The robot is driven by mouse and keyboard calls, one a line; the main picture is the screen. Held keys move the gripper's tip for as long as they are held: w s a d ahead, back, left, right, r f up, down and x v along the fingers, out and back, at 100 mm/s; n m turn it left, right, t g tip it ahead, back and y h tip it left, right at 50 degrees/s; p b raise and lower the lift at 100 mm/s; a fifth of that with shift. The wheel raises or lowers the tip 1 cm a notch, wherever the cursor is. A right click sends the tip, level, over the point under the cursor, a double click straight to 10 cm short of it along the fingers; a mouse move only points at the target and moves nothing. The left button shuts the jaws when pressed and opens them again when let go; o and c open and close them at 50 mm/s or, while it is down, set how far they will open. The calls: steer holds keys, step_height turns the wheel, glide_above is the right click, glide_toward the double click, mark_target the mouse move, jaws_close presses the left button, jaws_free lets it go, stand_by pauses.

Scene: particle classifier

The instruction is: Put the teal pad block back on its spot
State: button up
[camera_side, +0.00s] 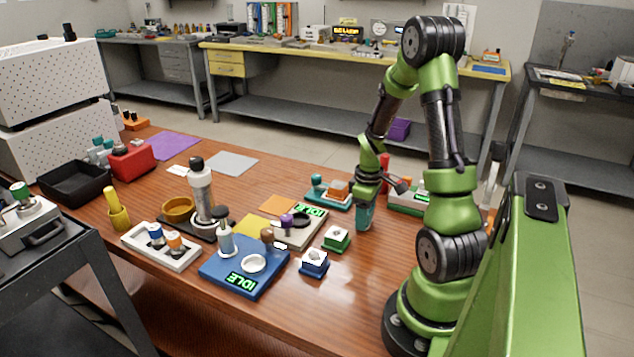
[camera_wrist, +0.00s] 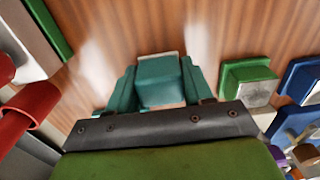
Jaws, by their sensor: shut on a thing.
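The teal pad block (camera_wrist: 160,80) is between the two teal fingers of my gripper (camera_wrist: 160,92) in the wrist view, with a thin pale edge at its far side. In the side view my gripper (camera_side: 365,217) points down above the bare wood, to the right of the green block. The block is hard to tell from the fingers there. Whether it touches the table I cannot tell. The block's spot cannot be made out for sure.
A green pad block (camera_side: 337,240) and a blue pad block (camera_side: 314,263) stand left of my gripper. A teal station (camera_side: 326,202) is behind-left, a green-based device (camera_side: 405,207) behind-right. A blue station (camera_side: 243,272) is farther left. The table front right is clear.

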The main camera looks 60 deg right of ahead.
steer(key=shift+f, duration=0.1)
steer(key=o, duration=1.1)
step_height(320, 180, up, 12)
steer(key=w+a+r+m+t, duration=0.1)
steer(key=w+a+r+t, duration=0.35)
steer(key=a, duration=0.75)
steer(key=s+a+r+m+t, duration=0.1)
steer(key=a+r, duration=0.1)
steer(key=a, duration=0.3)
steer(key=a+r+m+y, duration=0.1)
steer(key=a+r, duration=0.2)
steer(key=a, duration=0.3)
steer(key=s+a+r+m+t+y, duration=0.1)
steer(key=a+r, duration=0.1)
steer(key=a, duration=0.3)
steer(key=shift+s+a+r+t, duration=0.25)
steer(key=shift+s+a+t, duration=0.05)
steer(key=shift+t, duration=0.05)
